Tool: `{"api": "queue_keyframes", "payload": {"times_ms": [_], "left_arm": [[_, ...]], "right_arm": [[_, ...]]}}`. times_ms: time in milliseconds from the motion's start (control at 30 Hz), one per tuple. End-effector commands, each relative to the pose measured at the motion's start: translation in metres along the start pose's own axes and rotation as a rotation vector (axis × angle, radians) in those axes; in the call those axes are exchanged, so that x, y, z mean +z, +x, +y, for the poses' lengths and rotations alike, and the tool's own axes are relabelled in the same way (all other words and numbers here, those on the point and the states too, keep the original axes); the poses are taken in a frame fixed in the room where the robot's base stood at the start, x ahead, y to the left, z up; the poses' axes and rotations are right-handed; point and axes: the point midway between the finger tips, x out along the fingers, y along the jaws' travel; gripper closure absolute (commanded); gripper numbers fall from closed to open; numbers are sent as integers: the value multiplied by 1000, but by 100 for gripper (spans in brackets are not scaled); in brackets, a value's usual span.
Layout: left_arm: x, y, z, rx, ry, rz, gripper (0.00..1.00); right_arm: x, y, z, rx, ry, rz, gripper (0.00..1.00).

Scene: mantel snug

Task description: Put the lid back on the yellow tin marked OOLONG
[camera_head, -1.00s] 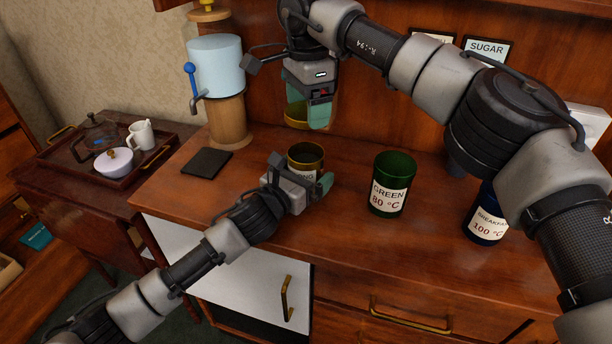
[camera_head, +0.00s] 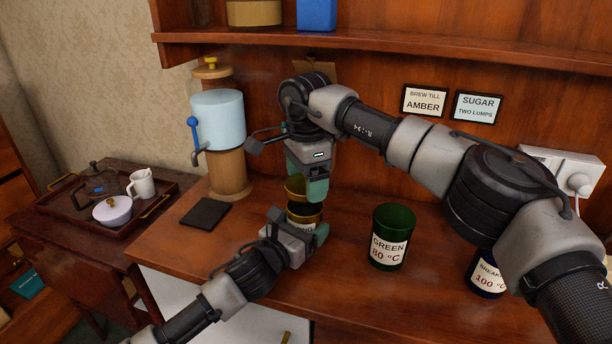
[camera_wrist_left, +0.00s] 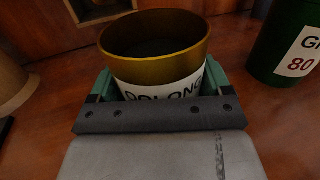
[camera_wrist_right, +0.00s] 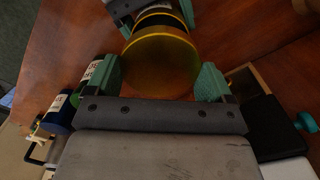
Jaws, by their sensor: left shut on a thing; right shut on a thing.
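The yellow tin (camera_head: 306,218) stands on the wooden counter, its white label partly hidden. In the left wrist view the tin (camera_wrist_left: 165,70) is upright with an open, dark top, and its label reads OOLONG in part. My left gripper (camera_head: 300,232) is shut around the tin's sides. The round yellow lid (camera_head: 295,187) is in my right gripper (camera_head: 305,186), just above and behind the tin's rim in the head view. In the right wrist view the lid (camera_wrist_right: 160,60) is between the green fingers, partly covering the tin (camera_wrist_right: 161,17). Whether lid and rim touch cannot be told.
A green GREEN tin (camera_head: 391,235) and a blue BREAKFAST tin (camera_head: 487,275) stand to the right. A dispenser (camera_head: 218,120) and a dark flat mat (camera_head: 206,213) are on the left. A shelf (camera_head: 400,57) runs above. A tray (camera_head: 70,218) holds tea things.

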Motion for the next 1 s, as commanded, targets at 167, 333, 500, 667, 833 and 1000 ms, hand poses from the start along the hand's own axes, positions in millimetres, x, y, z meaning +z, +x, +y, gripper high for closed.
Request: {"api": "queue_keyframes", "payload": {"times_ms": [167,333,500,667,833,1000], "left_arm": [[0,0,0,0,0,1,63],[0,0,0,0,0,1,63],[0,0,0,0,0,1,63],[0,0,0,0,0,1,63],[0,0,0,0,0,1,63],[0,0,0,0,0,1,63]], "right_arm": [[0,7,0,-2,0,0,39],[0,7,0,-2,0,0,39],[0,7,0,-1,0,0,39],[0,11,0,0,-1,0,39],[1,22,0,1,-1,0,39],[1,25,0,-1,-1,0,39]]}}
